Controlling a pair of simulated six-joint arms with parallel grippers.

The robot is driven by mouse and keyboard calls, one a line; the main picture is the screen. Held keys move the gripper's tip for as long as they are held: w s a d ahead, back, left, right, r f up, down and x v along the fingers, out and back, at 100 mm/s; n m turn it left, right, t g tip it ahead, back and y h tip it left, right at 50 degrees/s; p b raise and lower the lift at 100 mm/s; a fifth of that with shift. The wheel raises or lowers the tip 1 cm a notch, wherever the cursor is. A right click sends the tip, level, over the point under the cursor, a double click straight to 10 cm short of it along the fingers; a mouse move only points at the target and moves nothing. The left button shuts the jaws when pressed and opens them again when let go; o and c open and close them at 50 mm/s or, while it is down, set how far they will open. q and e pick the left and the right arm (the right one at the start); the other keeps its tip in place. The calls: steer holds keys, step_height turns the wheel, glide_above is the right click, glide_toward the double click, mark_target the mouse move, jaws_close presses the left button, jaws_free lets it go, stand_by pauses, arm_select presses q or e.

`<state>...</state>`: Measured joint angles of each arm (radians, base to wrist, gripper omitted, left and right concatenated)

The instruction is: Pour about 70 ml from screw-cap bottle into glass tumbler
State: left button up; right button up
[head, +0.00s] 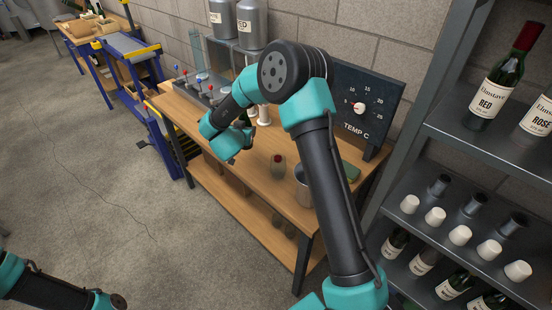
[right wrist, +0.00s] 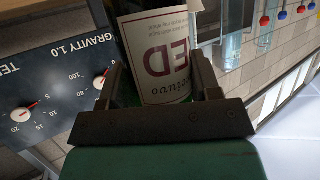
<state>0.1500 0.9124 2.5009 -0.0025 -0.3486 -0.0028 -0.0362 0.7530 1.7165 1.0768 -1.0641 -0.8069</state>
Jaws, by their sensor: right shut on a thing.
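My right gripper (head: 236,146) is over the wooden table in the head view. In the right wrist view its fingers (right wrist: 158,88) are shut on a dark green bottle (right wrist: 133,8) with a cream label reading RED upside down in that picture. The bottle's neck is hidden there, and my arm mostly covers the bottle in the head view. A small clear vessel, apparently the glass tumbler (head: 278,168), stands on the table right of the gripper, with a dark red patch at its top; whether that is wine inside is unclear. My left gripper is outside the head view.
A metal cup (head: 303,187) stands near the table's front right. A dial board (head: 368,104) stands behind it. A rack (head: 208,88) with several red and blue knobs is at the back left. A grey shelf (head: 480,140) with bottles and white cups borders the right.

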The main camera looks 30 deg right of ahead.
steer(key=s+d+f+m+g+h, duration=0.3)
steer(key=s+d+m+g, duration=0.2)
steer(key=m+g, duration=0.1)
steer(key=shift+d+f+g+h, duration=0.25)
steer(key=shift+d+g+h, duration=0.05)
steer(key=shift+g+h, duration=0.1)
steer(key=shift+a+f+m, duration=0.1)
steer(key=shift+f+m, duration=0.1)
steer(key=shift+m, duration=0.1)
